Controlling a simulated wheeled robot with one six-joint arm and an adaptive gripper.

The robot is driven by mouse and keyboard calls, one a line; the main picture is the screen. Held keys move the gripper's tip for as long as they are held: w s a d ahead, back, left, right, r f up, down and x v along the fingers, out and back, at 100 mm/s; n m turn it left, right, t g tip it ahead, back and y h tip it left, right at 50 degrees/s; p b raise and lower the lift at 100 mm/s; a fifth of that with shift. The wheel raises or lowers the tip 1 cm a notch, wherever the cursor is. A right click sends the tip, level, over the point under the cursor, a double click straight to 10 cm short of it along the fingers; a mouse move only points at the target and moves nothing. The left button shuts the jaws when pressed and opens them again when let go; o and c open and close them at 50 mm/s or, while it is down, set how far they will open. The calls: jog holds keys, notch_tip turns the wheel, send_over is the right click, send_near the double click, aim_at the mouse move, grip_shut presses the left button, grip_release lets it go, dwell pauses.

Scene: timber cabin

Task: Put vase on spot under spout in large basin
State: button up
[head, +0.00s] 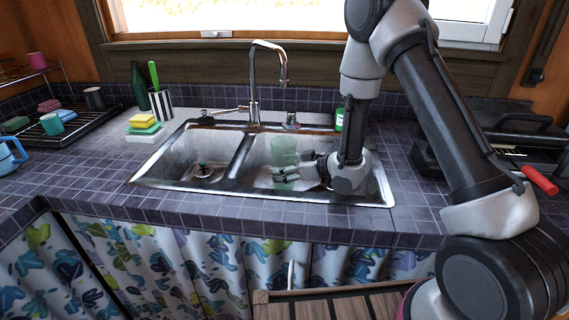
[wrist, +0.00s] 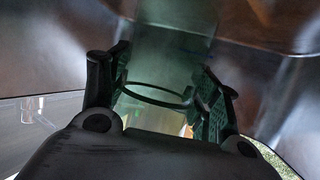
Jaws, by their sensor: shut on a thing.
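The vase (head: 284,151) is greenish see-through glass and looks upright inside the large right-hand basin (head: 322,188). My gripper (head: 286,177) reaches in from the right, low in that basin, and is shut on the vase. In the wrist view the vase (wrist: 170,62) stands between the two fingers of my gripper (wrist: 160,95), with its round edge showing. The metal spout (head: 284,82) of the tap curves over the large basin, and the vase shows below its tip in the head view. I cannot tell whether the vase's base touches the basin floor.
The smaller basin (head: 203,160) lies to the left, past a divider. Sponges (head: 143,122), a striped holder (head: 161,104) and a dark bottle (head: 139,87) stand behind it. A green bottle (head: 339,119) stands behind my arm. A dark stove (head: 500,135) is at right.

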jog(key=shift+f, duration=0.65)
dwell(0.4)
jog(key=o, duration=1.5)
